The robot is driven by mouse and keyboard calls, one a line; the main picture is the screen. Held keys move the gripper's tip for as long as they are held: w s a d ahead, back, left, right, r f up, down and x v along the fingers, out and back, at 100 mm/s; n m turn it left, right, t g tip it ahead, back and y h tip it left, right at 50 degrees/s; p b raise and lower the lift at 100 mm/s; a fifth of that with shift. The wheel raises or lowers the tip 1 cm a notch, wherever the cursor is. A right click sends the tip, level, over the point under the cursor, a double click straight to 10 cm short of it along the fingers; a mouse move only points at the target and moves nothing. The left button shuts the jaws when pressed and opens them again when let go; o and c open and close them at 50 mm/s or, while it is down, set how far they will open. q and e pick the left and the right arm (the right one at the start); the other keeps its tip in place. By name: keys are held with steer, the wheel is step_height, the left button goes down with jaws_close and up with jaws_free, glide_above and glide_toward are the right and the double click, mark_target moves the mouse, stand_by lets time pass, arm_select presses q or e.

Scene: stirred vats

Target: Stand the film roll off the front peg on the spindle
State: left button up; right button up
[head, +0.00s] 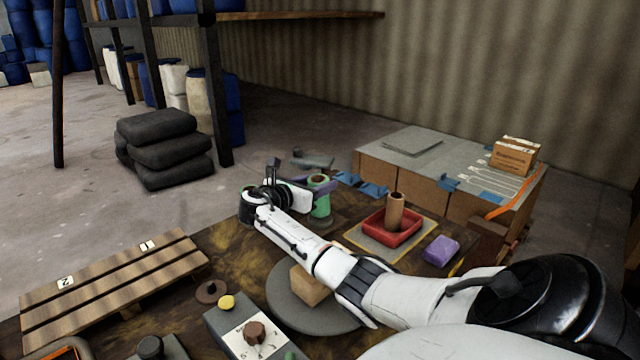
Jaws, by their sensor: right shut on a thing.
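A green roll (320,205) with a brown core opening at its top stands upright at the far side of the dark table. My right gripper (313,192) reaches it from the left side of the roll and is shut on it; the fingers are partly hidden. A dark round base shows under the roll; I cannot tell whether the roll touches it. A brown upright cylinder (395,211) stands in a red tray (377,238). I cannot tell for certain which post is the spindle or the front peg. My left gripper is not in view.
A purple block (441,250) lies right of the tray. A tan block (309,286) sits on a grey round plate (287,311), partly under my arm. A grey box with a brown knob (255,333), a brown disc (211,292) and a slatted pallet (115,285) are at left.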

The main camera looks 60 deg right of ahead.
steer(key=shift+d+r+y, duration=0.35)
steer(key=shift+d+y, duration=0.2)
steer(key=shift+y, duration=0.05)
steer(key=shift+s+a+f, duration=0.1)
steer(key=shift+a+f, duration=0.05)
steer(key=shift+f, duration=1)
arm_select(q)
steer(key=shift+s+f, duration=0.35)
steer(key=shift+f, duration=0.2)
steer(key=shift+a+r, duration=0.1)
arm_select(e)
steer(key=o, duration=1.2)
steer(key=shift+f, duration=0.1)
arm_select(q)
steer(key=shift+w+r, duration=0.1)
